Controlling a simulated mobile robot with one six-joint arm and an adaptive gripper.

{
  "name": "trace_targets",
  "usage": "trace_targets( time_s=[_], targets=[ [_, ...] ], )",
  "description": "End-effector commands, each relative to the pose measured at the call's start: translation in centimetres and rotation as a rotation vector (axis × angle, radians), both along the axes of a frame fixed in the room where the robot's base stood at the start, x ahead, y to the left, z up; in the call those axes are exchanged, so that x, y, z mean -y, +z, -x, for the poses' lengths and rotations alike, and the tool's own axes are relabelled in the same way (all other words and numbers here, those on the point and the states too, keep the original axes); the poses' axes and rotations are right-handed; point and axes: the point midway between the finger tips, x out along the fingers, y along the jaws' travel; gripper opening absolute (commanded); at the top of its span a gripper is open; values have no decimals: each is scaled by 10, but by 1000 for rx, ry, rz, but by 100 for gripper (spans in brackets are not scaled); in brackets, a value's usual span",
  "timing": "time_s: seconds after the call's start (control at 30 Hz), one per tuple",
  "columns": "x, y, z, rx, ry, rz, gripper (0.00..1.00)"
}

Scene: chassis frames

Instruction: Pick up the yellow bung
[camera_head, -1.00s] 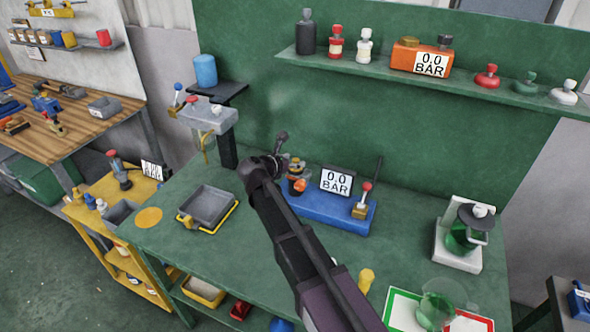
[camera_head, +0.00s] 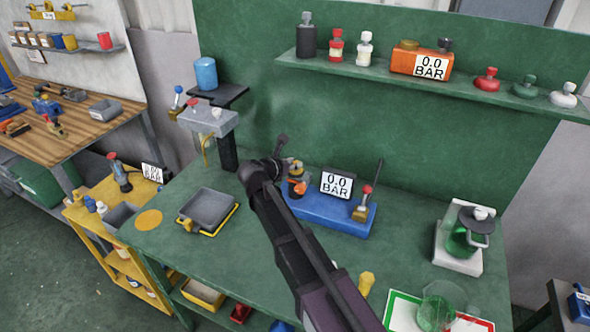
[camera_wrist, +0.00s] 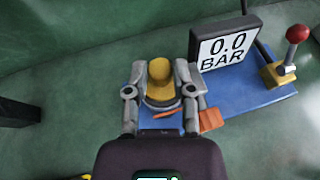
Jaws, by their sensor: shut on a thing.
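The yellow bung (camera_wrist: 160,72) stands between the two grey fingers of my gripper (camera_wrist: 160,90) in the wrist view. The fingers are shut on it, one on each side. It is at the left end of the blue base (camera_wrist: 225,88), over a round metal and yellow fitting (camera_wrist: 161,100). Whether it is still seated in that fitting I cannot tell. In the head view my gripper (camera_head: 283,160) is above the left end of the blue base (camera_head: 330,215), partly hidden by my own arm, and the bung is hard to make out there.
A gauge reading 0.0 BAR (camera_wrist: 225,47) and a red-knobbed lever (camera_wrist: 297,34) stand on the base to the right. A grey tray (camera_head: 207,207) is left on the green bench. Another yellow piece (camera_head: 366,283) stands near the front. A jar (camera_head: 462,240) stands right.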

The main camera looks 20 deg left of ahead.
Motion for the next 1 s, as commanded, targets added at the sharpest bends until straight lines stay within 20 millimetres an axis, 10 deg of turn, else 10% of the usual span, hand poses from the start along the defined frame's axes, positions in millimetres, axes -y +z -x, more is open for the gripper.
trace_targets(
  time_s=[0.8, 1.0],
  targets=[
    [0, 40, 0, 0, 1, 0, 0],
    [2, 40, 48, -1, 4, 0, 0]
  ],
)
